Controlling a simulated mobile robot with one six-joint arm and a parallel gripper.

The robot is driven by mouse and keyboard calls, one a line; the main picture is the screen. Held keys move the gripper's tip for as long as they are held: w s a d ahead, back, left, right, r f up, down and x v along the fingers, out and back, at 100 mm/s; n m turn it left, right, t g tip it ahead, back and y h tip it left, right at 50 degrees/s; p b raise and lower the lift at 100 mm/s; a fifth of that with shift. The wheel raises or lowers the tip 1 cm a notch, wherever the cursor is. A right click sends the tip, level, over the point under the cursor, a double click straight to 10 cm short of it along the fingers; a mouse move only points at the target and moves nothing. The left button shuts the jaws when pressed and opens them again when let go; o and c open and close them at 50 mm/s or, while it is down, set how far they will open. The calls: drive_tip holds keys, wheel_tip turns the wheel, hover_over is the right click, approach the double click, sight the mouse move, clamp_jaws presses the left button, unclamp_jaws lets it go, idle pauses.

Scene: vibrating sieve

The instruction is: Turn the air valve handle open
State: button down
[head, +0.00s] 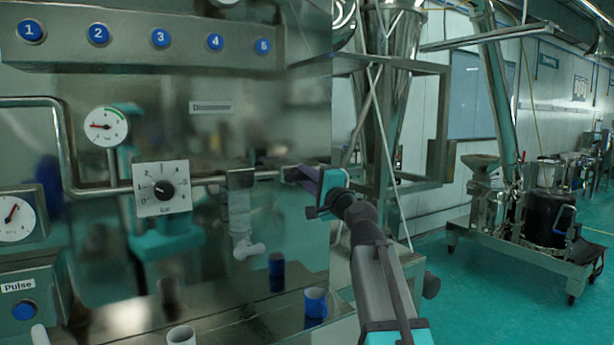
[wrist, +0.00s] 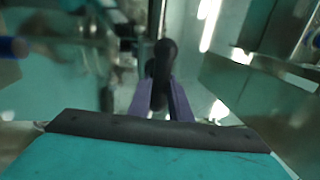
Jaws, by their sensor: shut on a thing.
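My gripper (head: 295,174) is at the right end of the horizontal steel pipe (head: 212,180) on the panel in the head view. In the wrist view its purple fingers (wrist: 162,88) are shut on a black, rounded handle (wrist: 165,58), taken as the air valve handle. The handle's upper part sticks out beyond the fingertips.
A pressure dial (head: 105,126) and a square regulator with a black knob (head: 162,188) are on the panel left of my gripper.

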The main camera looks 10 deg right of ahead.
drive_tip(key=c, duration=1.6)
unclamp_jaws()
drive_tip(key=shift+c, duration=0.2)
drive_tip(key=b+v, duration=0.3)
drive_tip(key=v, duration=1.1)
drive_tip(key=shift+w+f, duration=0.1)
drive_tip(key=shift+f, duration=0.05)
